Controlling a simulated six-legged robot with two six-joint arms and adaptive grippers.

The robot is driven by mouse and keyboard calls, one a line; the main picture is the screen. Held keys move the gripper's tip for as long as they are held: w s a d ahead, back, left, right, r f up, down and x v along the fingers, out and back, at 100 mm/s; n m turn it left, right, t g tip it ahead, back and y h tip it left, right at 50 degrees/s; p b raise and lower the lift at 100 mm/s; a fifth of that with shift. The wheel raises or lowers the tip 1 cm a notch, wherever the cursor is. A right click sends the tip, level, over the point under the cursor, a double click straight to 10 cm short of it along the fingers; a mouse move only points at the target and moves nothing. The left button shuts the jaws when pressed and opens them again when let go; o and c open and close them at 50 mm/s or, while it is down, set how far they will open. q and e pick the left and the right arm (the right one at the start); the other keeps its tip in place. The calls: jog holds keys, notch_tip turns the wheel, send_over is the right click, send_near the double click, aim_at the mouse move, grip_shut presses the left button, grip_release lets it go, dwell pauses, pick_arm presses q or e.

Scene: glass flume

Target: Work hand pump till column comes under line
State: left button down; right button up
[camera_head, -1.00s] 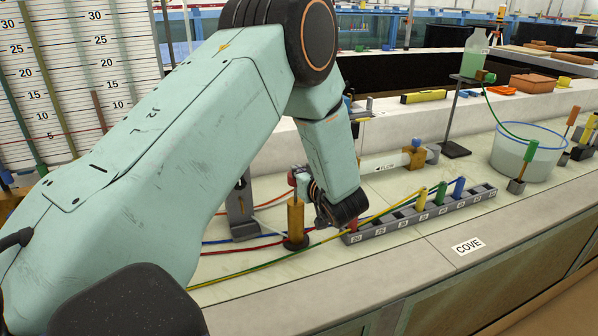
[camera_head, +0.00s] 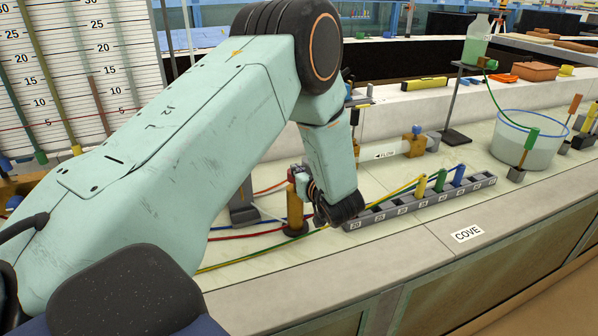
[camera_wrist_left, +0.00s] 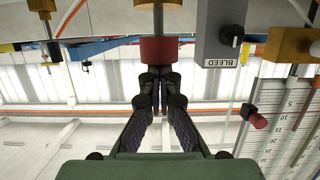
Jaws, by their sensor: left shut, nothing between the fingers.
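The hand pump (camera_head: 296,207) is an upright brass cylinder on a dark round foot at mid-counter. Its red knob (camera_wrist_left: 158,49) on a steel rod shows at top centre in the left wrist view, which is upside down. My left gripper (camera_wrist_left: 157,84) is shut and empty, its fingertips close at the knob; whether they touch it I cannot tell. In the head view my left gripper (camera_head: 304,180) is at the pump's top, partly behind my wrist. The scale board (camera_head: 70,70) at upper left carries coloured columns, including a red column (camera_head: 98,103).
A numbered grey block (camera_head: 405,207) with coloured plugs stands right of my wrist. Coloured tubes cross the counter. A BLEED box (camera_wrist_left: 220,40) is beside the pump. A clear tub (camera_head: 510,145) stands at right.

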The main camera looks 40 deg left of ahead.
pick_arm(q)
jog(key=r+p+v, duration=0.1)
jog(key=r+v, duration=0.1)
jog(key=v, duration=0.8)
jog(key=shift+r, duration=0.4)
pick_arm(e)
jog(key=shift+s+d+r, duration=0.1)
jog(key=shift+d+r, duration=0.1)
jog(key=shift+r, duration=0.35)
jog(key=shift+d+r, duration=0.15)
jog(key=shift+r, duration=0.35)
pick_arm(q)
jog(key=shift+d+f, duration=0.1)
dwell(0.6)
